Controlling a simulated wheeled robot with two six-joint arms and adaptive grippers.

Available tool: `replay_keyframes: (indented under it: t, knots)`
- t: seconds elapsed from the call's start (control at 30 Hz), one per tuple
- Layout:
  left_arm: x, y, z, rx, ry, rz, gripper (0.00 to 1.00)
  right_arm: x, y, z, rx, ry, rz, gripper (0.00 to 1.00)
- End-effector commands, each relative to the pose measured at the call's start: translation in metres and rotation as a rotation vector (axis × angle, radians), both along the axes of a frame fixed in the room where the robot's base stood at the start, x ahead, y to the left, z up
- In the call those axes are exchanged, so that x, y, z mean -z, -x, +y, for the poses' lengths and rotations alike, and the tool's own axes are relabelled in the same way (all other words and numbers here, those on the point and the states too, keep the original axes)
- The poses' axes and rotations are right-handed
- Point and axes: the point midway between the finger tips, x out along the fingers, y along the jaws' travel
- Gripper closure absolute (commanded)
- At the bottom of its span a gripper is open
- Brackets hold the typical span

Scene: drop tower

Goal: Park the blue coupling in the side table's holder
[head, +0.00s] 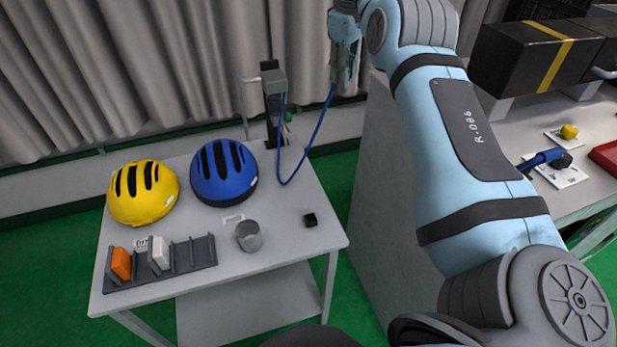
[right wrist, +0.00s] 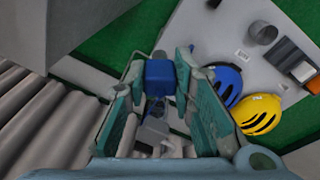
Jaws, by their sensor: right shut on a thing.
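My right gripper (head: 343,72) is at the top middle of the head view, above and right of the side table (head: 285,235). In the right wrist view, a blue block-like piece, the blue coupling (right wrist: 160,76), sits between the fingertips of the shut gripper (right wrist: 160,88). A blue cable (head: 318,132) hangs from the gripper in a loop to a dark post stand with a grey head (head: 272,82) at the table's back right. I cannot tell for sure whether this stand is the holder. My left gripper is not in view.
The table bears a yellow helmet (head: 143,205), a blue helmet (head: 224,185), a grey cup (head: 249,236), a small black block (head: 310,220) and a slotted rack (head: 195,252). A grey cabinet (head: 372,200) stands to the right. A curtain (head: 150,70) hangs behind.

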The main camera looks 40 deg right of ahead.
Motion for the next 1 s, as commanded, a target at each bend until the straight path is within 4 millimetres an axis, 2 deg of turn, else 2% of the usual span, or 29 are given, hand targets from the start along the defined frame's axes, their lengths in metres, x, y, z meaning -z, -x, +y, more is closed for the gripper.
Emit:
replay_keyframes:
  t: [0.07,0.47,0.6,0.67,0.87,1.0]
  knots:
    - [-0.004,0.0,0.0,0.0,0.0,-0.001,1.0,0.017,-0.007,0.004,0.025,-0.006,0.005,0.96]
    - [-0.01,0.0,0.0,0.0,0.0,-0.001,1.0,0.065,-0.023,0.018,0.098,-0.03,0.001,0.96]
    - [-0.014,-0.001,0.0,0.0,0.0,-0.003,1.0,0.095,-0.029,0.024,0.142,-0.038,-0.001,0.96]
    - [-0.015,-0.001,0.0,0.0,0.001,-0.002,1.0,0.104,-0.031,0.026,0.154,-0.04,-0.003,0.96]
    - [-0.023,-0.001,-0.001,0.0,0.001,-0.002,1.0,0.166,-0.029,0.048,0.235,-0.062,-0.006,0.96]
    - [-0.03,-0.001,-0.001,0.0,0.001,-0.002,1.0,0.22,-0.018,0.07,0.309,-0.083,-0.012,0.96]
